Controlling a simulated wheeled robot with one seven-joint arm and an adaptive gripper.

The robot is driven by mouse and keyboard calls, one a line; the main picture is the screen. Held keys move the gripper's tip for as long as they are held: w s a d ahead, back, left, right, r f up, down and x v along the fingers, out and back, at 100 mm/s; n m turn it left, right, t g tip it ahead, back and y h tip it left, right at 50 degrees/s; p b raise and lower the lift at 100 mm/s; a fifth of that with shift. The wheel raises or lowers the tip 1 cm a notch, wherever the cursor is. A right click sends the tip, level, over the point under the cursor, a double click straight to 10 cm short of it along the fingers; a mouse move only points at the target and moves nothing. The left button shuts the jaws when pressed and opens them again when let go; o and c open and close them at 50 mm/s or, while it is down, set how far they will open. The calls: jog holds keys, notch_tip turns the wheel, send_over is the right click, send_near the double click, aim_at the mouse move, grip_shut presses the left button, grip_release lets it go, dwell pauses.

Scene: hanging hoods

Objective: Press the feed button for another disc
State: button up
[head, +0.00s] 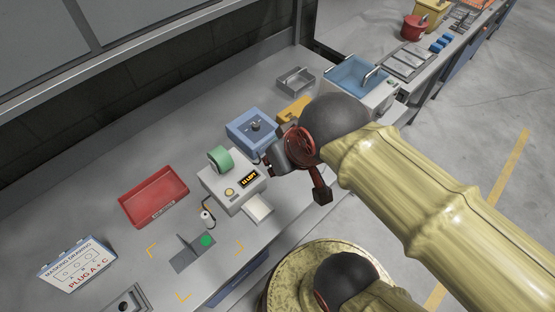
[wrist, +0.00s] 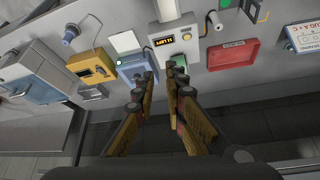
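The pale grey dispenser (head: 221,193) stands on the bench with a green roll (head: 220,160) on top. Its face has a lit orange display (head: 249,178), also in the wrist view (wrist: 163,42), and a round amber button (head: 229,192), also in the wrist view (wrist: 187,37). A white chute (head: 258,208) slopes from its front; no disc shows on it. A green disc (head: 207,241) sits on a grey bracketed part. My gripper (wrist: 160,75) is open and empty, its fingertips pointing toward the dispenser, apart from the button. In the head view my wrist hides its fingertips partly.
A blue box (head: 252,128) with a knob and a yellow device (head: 292,108) stand to the dispenser's right. A red tray (head: 155,195) and a masking drawing sign (head: 75,265) are at left. A blue basin (head: 355,78) is farther right. Bench between tray and wall is clear.

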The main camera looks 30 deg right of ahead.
grip_shut()
dwell(1.1)
notch_tip(320, 180, down, 3)
jog(key=b, duration=0.3)
jog(key=shift+d, duration=0.1)
